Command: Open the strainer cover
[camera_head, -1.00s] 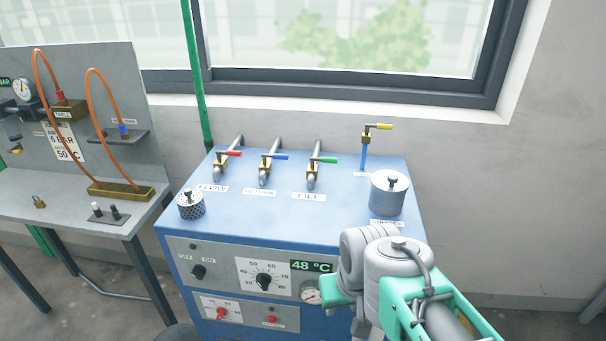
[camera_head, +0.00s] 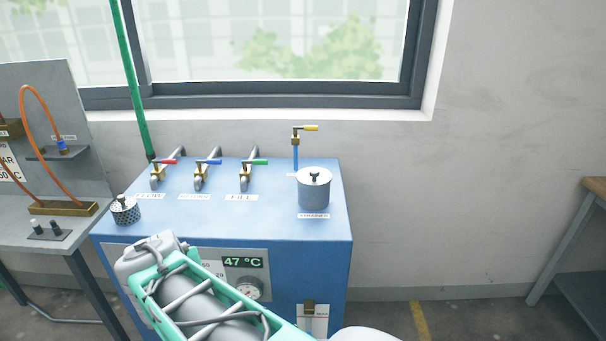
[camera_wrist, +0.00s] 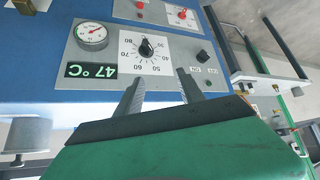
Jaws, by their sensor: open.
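The strainer (camera_head: 314,194) is a grey cylinder standing upright on the right of the blue unit's top, above its label. Its flat round cover (camera_head: 314,174) with a dark knob sits on it, shut. In the upside-down wrist view, a grey cylinder with a knob, apparently the strainer (camera_wrist: 22,134), shows at the lower left edge. My gripper (camera_wrist: 160,84) is open and empty, its fingers in front of the unit's control panel, away from the strainer. In the head view my arm covers part of the panel and the fingertips do not show.
A grey bench (camera_head: 40,232) stands left.

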